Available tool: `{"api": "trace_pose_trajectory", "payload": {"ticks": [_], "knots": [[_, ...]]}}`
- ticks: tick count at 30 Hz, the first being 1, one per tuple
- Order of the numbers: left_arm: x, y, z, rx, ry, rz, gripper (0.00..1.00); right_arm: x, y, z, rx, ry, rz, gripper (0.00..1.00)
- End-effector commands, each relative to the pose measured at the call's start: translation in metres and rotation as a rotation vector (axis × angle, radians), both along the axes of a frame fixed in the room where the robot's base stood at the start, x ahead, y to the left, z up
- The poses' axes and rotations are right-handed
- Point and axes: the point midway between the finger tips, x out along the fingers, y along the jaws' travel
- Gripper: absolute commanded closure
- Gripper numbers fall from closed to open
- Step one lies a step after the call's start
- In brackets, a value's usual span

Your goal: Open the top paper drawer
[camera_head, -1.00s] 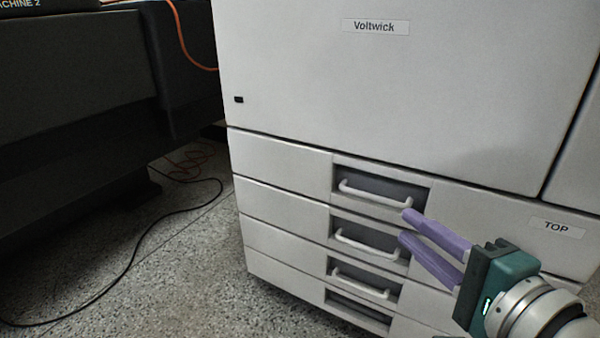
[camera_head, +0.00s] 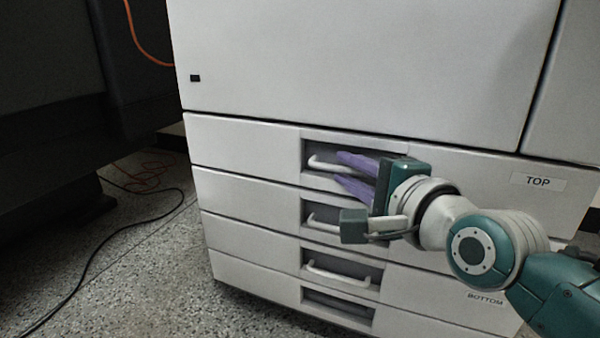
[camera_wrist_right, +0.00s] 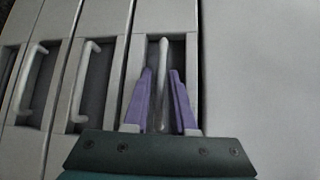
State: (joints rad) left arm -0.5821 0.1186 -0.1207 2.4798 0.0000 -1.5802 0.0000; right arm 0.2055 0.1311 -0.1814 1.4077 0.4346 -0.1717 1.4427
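The top paper drawer (camera_head: 240,142) of the white machine is closed, flush with the drawers below. Its pale bar handle (camera_head: 322,164) sits in a dark recess and is partly hidden by my fingers. My right gripper (camera_head: 337,166) is at this recess with its two purple fingers spread, one above the other. In the right wrist view the top handle (camera_wrist_right: 161,55) runs between the open fingers (camera_wrist_right: 160,74), with a gap on each side. My left gripper is not in view.
Several similar drawers lie below, with the second handle (camera_head: 322,218) close under my gripper. A TOP label (camera_head: 538,182) is right of it, a BOTTOM label (camera_head: 485,298) lower down. A black cable (camera_head: 95,252) lies on the speckled floor at left.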

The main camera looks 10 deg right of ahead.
Motion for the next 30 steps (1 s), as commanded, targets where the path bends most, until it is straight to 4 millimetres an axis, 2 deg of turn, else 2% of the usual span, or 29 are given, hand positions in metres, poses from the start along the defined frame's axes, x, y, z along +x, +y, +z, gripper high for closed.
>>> {"api": "trace_pose_trajectory", "payload": {"ticks": [5,12,30], "knots": [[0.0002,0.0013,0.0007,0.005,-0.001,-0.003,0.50,0.0000,0.0001,0.0006,0.000,0.000,0.000,0.75],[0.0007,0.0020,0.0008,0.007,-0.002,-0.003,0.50,-0.0003,0.0001,0.0005,0.000,0.000,0.000,1.00],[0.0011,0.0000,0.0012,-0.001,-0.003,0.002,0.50,-0.0002,-0.0002,0.0005,0.000,0.000,0.000,1.00]]}}
